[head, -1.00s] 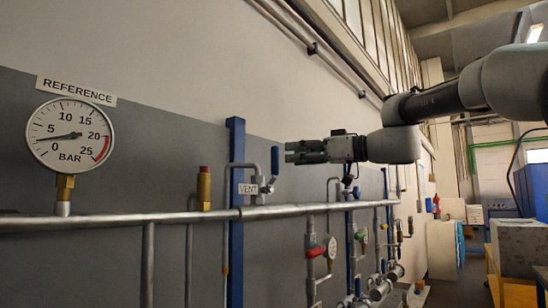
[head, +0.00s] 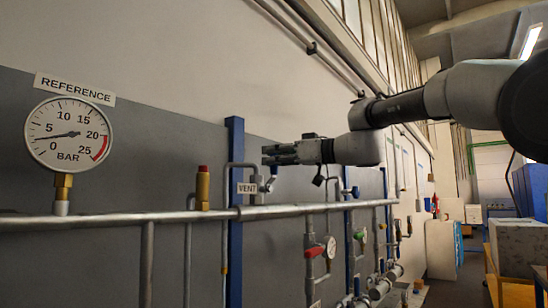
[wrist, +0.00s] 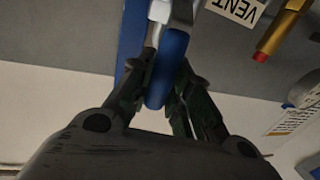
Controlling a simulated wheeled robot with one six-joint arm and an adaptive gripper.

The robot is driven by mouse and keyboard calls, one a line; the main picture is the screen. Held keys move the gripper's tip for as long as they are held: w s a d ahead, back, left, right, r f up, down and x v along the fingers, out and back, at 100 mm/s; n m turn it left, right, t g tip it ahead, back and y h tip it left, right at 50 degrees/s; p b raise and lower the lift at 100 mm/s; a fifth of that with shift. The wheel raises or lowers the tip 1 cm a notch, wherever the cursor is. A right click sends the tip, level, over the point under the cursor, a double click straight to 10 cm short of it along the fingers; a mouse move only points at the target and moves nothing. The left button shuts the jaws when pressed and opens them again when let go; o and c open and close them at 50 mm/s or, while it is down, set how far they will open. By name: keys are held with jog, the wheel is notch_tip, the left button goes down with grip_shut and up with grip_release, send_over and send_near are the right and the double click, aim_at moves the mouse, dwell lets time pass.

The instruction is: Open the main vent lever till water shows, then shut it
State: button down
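The main vent lever (head: 274,170) has a blue handle and stands upright on the grey vent valve beside the VENT label (head: 247,188). My gripper (head: 268,154) reaches in from the right at the handle's upper part and hides it in the head view. In the wrist view the blue handle (wrist: 168,65) lies between the two fingers of my gripper (wrist: 165,78). The fingers look spread on either side of it, close to its edges; I cannot tell whether they touch it. No water is visible.
The REFERENCE gauge (head: 70,133) reads a little under 5 bar. A brass fitting with a red cap (head: 202,188) stands on the horizontal grey pipe (head: 120,221). A red lever (head: 314,252) and further valves are lower right. A blue post (head: 236,140) stands behind the vent.

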jog(key=shift+w+d, duration=0.1)
dwell(0.3)
jog(key=w+d+f+m+t, duration=0.2)
jog(key=w+f+m, duration=0.1)
jog(key=m, duration=0.7)
jog(key=w+d+f+m+t, duration=0.2)
jog(key=f+m, duration=0.4)
jog(key=m, duration=0.4)
jog(key=shift+w+d, duration=0.65)
jog(key=shift+w, duration=0.2)
jog(key=shift+f, duration=0.1)
jog(key=c, duration=1.3)
grip_release()
